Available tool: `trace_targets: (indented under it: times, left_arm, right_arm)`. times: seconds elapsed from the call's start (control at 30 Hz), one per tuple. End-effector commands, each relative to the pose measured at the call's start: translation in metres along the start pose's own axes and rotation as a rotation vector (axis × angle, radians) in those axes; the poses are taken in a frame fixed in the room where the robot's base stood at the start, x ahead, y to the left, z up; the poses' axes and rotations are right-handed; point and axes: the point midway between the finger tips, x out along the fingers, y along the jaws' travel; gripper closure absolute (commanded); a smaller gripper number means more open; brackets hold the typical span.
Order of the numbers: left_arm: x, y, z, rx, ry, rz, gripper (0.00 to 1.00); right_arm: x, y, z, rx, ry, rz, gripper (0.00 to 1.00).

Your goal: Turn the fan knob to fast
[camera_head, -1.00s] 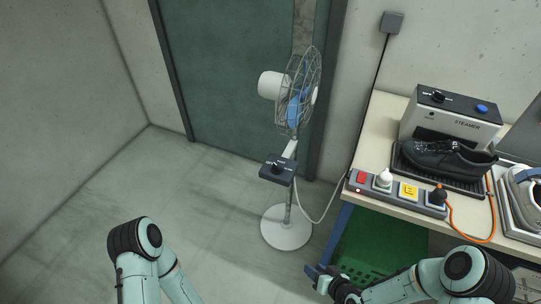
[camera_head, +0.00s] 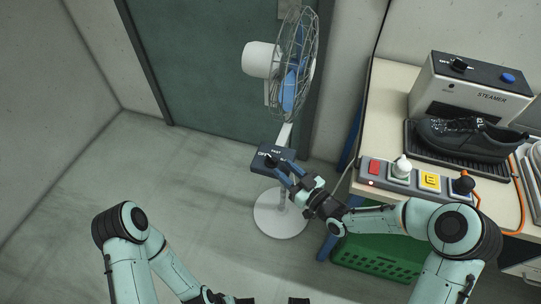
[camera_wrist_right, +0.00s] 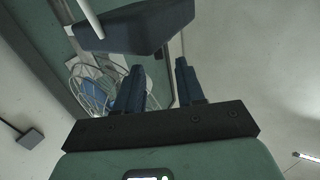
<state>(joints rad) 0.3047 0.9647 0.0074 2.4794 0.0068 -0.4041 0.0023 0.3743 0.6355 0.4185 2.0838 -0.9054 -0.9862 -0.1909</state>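The fan (camera_head: 292,75) stands upright on a round white base (camera_head: 280,214). Its dark blue control box (camera_head: 280,148) sits on the pole and bears a black knob (camera_head: 269,159), with OFF and FAST lettering. Where the knob points is too small to tell.
The workbench (camera_head: 385,110) at the right holds a steamer (camera_head: 468,88), a black shoe (camera_head: 462,136) and a power strip (camera_head: 416,181). A green crate (camera_head: 375,262) lies under it. The floor left of the fan is clear.

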Motion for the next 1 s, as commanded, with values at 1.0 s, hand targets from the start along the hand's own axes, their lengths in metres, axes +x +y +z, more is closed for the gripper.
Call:
trace_targets:
  times: [1.0]
  left_arm:
    - [-0.002, 0.000, 0.001, -0.001, -0.004, -0.001, 1.00]
  right_arm:
    - [0.072, 0.001, 0.001, 0.001, -0.002, 0.002, 1.00]
